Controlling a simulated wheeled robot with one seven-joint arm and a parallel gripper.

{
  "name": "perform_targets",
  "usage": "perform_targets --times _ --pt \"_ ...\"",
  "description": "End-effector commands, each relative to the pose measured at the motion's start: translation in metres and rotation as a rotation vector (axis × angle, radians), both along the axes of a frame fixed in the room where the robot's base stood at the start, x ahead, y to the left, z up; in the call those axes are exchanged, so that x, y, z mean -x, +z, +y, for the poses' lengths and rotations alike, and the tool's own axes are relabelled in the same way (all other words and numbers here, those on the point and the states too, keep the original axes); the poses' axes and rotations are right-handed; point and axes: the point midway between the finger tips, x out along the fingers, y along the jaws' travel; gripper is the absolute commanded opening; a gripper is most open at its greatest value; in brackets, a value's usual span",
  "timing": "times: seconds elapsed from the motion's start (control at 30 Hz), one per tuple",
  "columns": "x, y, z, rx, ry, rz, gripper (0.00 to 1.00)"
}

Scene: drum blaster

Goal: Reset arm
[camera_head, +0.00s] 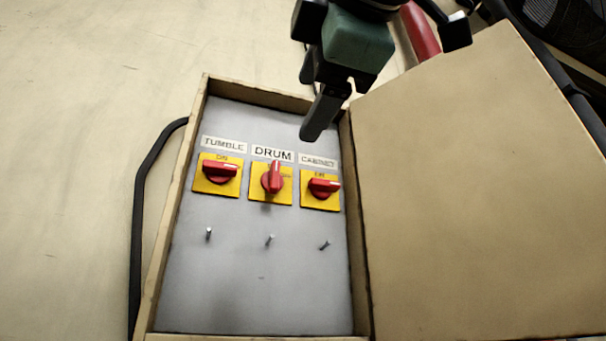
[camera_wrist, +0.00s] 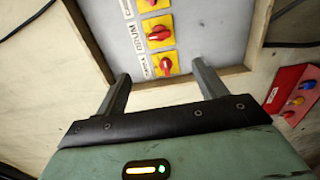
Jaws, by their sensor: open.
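My gripper (camera_head: 322,108) is above the upper right part of an open switch box (camera_head: 180,190), empty and apart from the switches. In the wrist view its two fingers (camera_wrist: 160,74) are spread wide. The box has a grey panel (camera_head: 230,285) with three red knobs on yellow plates. The TUMBLE knob (camera_head: 220,169) and CABINET knob (camera_head: 324,187) lie roughly sideways. The DRUM knob (camera_head: 272,177) points up. The wrist view also shows the DRUM knob (camera_wrist: 159,33) and the CABINET knob (camera_wrist: 166,65), the latter between the fingers in the picture.
The box's tan door (camera_head: 470,190) stands open on the right. Several small metal pegs (camera_head: 269,240) stick out below the switches. A black cable (camera_head: 139,210) runs along the left side. The wrist view shows a red panel with coloured buttons (camera_wrist: 292,92) at right.

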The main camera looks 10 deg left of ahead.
Motion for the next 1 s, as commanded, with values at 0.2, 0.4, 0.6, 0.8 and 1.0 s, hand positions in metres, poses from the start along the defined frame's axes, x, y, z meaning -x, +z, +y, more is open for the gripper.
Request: perform_targets --times 0.2,0.4,0.6,0.8,1.0 --pt "0.004 0.0 -0.002 0.001 0.0 0.0 0.71" --pt "0.004 0.0 -0.002 0.0 0.0 0.0 0.71" --pt "0.003 0.0 -0.002 0.0 0.0 0.0 0.71" --pt "-0.004 -0.018 0.004 0.015 -0.001 0.038 0.71" --pt "-0.038 -0.124 0.023 0.075 -0.024 0.277 0.71"
